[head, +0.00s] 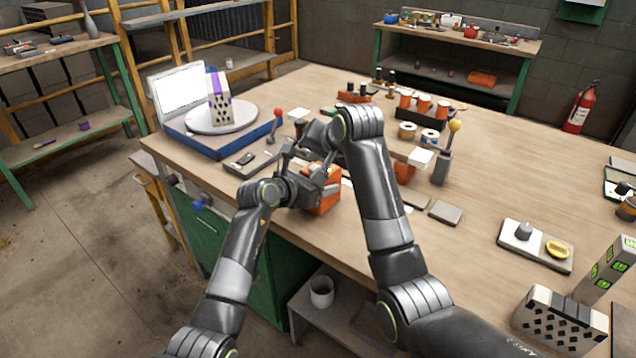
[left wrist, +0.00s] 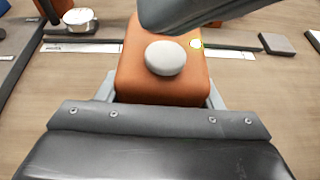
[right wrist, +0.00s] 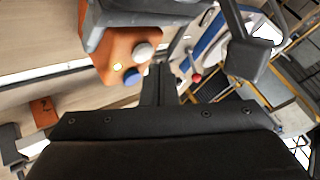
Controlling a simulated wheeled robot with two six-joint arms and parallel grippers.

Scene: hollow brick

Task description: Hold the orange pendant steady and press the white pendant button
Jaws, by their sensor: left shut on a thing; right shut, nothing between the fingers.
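The orange pendant (head: 328,203) is near the table's front edge in the head view, partly hidden by my arms. My left gripper (head: 308,182) is shut on the pendant, with a finger on each side of it in the left wrist view (left wrist: 160,90). The round white button (left wrist: 165,58) faces up there, beside a small yellow light (left wrist: 196,44). The right wrist view shows the white button (right wrist: 143,51) and a blue button (right wrist: 131,76). My right gripper (right wrist: 160,72) is shut and empty, its tips close beside the buttons. I cannot tell whether they touch.
A turntable (head: 222,118) with a hollow brick stands at the back left. A red-knobbed lever (head: 277,115) and a yellow-knobbed lever (head: 453,127) stand near the arms. Orange pots (head: 424,103) are behind.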

